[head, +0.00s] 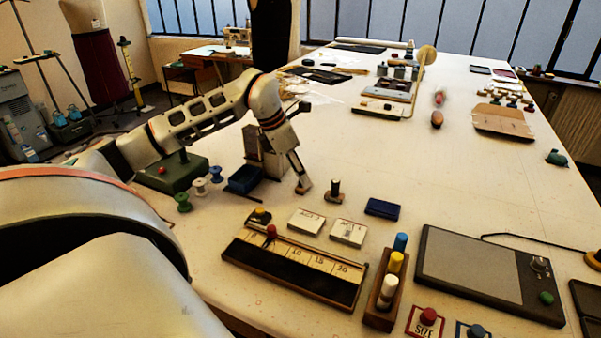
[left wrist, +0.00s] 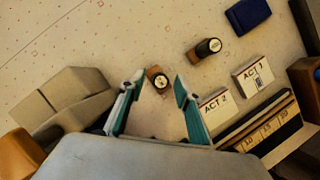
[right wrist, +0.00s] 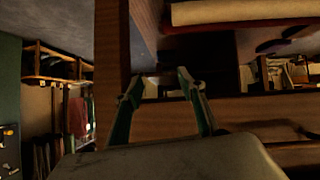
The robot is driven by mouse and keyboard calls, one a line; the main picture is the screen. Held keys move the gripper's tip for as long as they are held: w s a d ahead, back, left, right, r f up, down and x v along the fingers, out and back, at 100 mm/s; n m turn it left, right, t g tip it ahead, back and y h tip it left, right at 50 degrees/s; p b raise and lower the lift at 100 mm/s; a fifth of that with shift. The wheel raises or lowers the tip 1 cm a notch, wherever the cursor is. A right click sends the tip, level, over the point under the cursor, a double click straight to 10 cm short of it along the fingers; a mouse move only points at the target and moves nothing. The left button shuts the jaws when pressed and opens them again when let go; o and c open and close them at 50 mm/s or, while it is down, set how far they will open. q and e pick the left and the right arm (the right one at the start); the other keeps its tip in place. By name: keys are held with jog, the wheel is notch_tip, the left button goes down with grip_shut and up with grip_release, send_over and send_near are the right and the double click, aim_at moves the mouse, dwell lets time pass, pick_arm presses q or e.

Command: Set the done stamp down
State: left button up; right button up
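A small stamp with a round, dark-rimmed top (left wrist: 157,80) shows between the fingertips of my left gripper (left wrist: 159,83) in the left wrist view. A gap shows on each side of it. Its wooden base (head: 304,188) shows at the fingertips in the head view, at the table surface. A second dark-handled stamp with a wooden base (head: 334,191) stands just to the right; it also shows in the left wrist view (left wrist: 204,50). I cannot read which stamp is "done". My right gripper (right wrist: 160,84) is open and empty, outside the head view.
Two white act blocks (head: 306,221) (head: 347,232), a dark blue pad (head: 382,208) and a numbered wooden strip (head: 293,268) lie in front. A blue tray (head: 244,179) and spools (head: 200,187) are to the left. Wooden beams (right wrist: 240,108) are near my right gripper.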

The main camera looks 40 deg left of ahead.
pick_arm(q)
jog(key=shift+r, duration=0.1)
jog(key=v, duration=1.2)
jog(key=shift+p, duration=0.45)
